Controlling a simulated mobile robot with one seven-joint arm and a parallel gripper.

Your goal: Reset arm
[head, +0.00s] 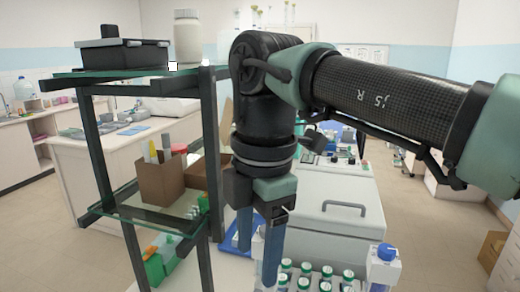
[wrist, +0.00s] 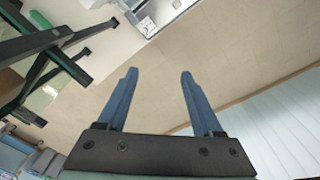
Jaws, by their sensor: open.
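My gripper (head: 259,245) hangs with its blue fingers pointing down, just right of the dark shelf rack (head: 100,165) in the head view. In the wrist view my gripper (wrist: 157,85) is open, with a clear gap between its two fingers. Nothing is between the fingers there; only the beige floor (wrist: 215,60) shows beyond them. My arm reaches in from the right edge of the head view and bends down at the wrist.
Green-capped bottles (head: 303,283) and a blue-capped bottle (head: 384,256) stand below and right of my gripper. A grey-white machine (head: 335,205) is behind. The shelf holds a brown box (head: 160,182), a white jar (head: 188,38) and a black case (head: 120,55).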

